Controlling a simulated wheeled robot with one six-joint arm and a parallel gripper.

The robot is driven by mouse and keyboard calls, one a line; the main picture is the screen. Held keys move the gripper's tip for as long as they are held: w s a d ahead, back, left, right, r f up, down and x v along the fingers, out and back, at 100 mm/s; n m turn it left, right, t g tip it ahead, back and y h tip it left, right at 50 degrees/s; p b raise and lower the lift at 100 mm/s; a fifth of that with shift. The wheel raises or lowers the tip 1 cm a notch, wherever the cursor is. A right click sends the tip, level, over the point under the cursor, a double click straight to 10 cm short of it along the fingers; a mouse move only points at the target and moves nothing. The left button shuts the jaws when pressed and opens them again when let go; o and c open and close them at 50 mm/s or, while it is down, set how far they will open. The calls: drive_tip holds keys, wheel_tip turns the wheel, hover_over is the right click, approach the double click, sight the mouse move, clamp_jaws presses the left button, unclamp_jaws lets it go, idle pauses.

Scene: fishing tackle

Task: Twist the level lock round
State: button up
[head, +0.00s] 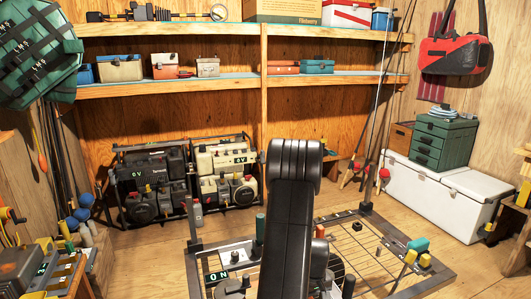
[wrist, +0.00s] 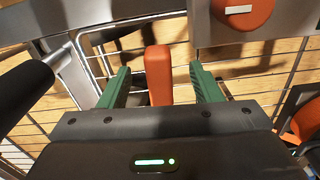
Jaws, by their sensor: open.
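An orange upright lever (wrist: 158,80), likely the level lock, stands between the two green fingers of my gripper (wrist: 160,68) in the wrist view. My gripper is open, with a visible gap between the lever and each finger. The lower end of the lever is hidden by the gripper body. A round orange knob (wrist: 240,12) with a white mark sits on a grey plate beyond the right finger. In the head view my black arm blocks the middle, and I cannot make out the gripper or the lever there.
A metal grid rack (head: 400,255) with several fittings and an "ON" display (head: 218,276) lies low in front. In the wrist view a black cylinder (wrist: 35,90) is close on the left. A white chest (head: 440,195) stands at right; open floor lies behind the rack.

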drive_tip(key=shift+r, duration=0.1)
drive_tip(key=shift+r+p, duration=2.2)
drive_tip(key=shift+r, duration=1.25)
drive_tip(key=shift+f, duration=0.15)
wheel_tip(320, 180, down, 7)
drive_tip(key=b, duration=0.4)
drive_tip(key=shift+m, duration=1.1)
drive_tip(key=shift+n, duration=0.3)
